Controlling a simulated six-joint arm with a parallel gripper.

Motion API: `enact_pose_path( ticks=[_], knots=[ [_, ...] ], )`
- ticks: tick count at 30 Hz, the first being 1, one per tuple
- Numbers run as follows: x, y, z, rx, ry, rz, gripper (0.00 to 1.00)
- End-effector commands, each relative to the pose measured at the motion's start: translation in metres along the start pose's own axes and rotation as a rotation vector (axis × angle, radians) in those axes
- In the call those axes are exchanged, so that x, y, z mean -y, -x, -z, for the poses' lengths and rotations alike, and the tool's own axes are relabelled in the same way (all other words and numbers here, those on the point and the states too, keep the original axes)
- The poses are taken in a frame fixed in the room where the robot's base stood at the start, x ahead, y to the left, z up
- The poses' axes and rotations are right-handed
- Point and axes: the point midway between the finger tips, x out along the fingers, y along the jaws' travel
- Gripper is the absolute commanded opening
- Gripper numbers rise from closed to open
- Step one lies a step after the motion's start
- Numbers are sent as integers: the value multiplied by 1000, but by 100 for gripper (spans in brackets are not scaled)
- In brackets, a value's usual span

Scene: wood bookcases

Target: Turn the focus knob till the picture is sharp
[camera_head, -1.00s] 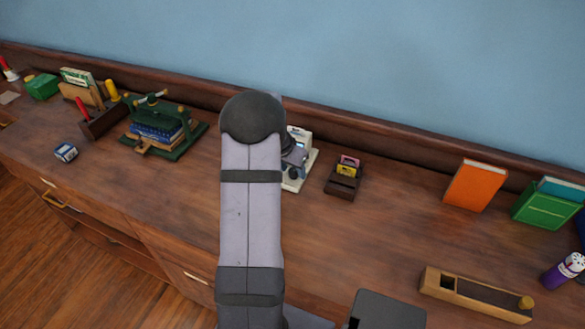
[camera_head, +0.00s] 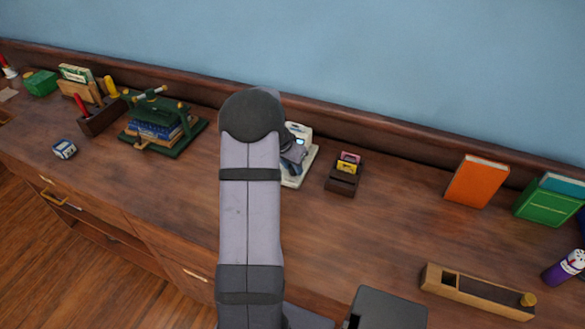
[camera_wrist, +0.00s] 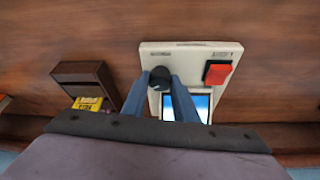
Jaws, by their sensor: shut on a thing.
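The viewer, a white device with a pale base (camera_head: 311,153), stands on the wooden top, partly hidden behind my arm in the head view. In the wrist view its base (camera_wrist: 152,52) carries a round black knob (camera_wrist: 160,77), a red block-like part (camera_wrist: 217,73) and a small lit screen (camera_wrist: 201,102). The screen shows blue and white; it is too small and too covered to tell how sharp it is. My gripper (camera_wrist: 161,80) has its two blue fingers on either side of the knob, shut on it.
A dark holder (camera_head: 342,183) with yellow and pink cards stands just right of the device. A green press (camera_head: 170,145) with books stands to the left. An orange book (camera_head: 476,181) and a wooden plane-like block (camera_head: 475,292) are at right. The top between is clear.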

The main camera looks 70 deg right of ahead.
Motion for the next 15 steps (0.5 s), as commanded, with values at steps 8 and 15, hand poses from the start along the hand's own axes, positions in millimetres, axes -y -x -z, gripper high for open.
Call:
enact_pose_path(
  ticks=[8,15],
  knots=[
    [3,-6,-1,-4,-153,-61,4],
    [4,-4,0,-4,-328,-133,4]
  ],
)
